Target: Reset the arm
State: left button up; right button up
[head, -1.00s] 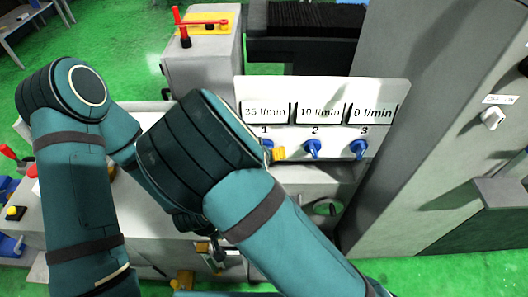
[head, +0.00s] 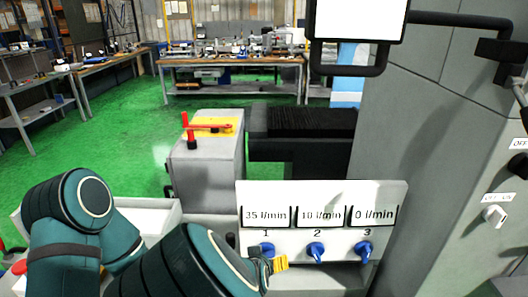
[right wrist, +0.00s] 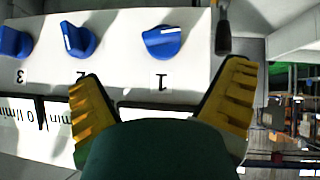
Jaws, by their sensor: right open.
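My right arm (head: 195,265) reaches across the front of the white flow panel (head: 390,198). Its gripper (head: 270,263), with yellow fingers, is beside blue knob 1 (head: 262,249) in the head view, partly hidden by the arm. In the right wrist view the gripper (right wrist: 164,70) is open and empty, its fingers spread below knob 1 (right wrist: 162,42), which appears upside down. My left arm (head: 68,225) is bent at the lower left; its gripper is out of view. The panel displays read 35, 10 and 0 l/min.
Blue knobs 2 (head: 316,252) and 3 (head: 363,252) sit right of knob 1. A grey cabinet (head: 450,120) rises at the right. A grey machine block (head: 208,165) with a red lever stands behind. Green floor (head: 110,130) is clear at the left.

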jog(key=s+d+f+m+g, duration=0.1)
jog(key=s+d+f+g, duration=0.1)
jog(key=s+d+f, duration=0.3)
jog(key=s+d+f+g, duration=0.2)
jog(key=d+f, duration=0.2)
jog(key=f, duration=0.3)
jog(key=s+d+f+m+g+y+b, duration=0.1)
jog(key=s+y, duration=0.4)
jog(key=s, duration=0.5)
jog(key=shift+s+d+f+m+g+y, duration=0.2)
jog(key=shift+d+f+m+g+y, duration=0.1)
jog(key=shift+d+f+g, duration=0.5)
jog(key=shift+a, duration=0.15)
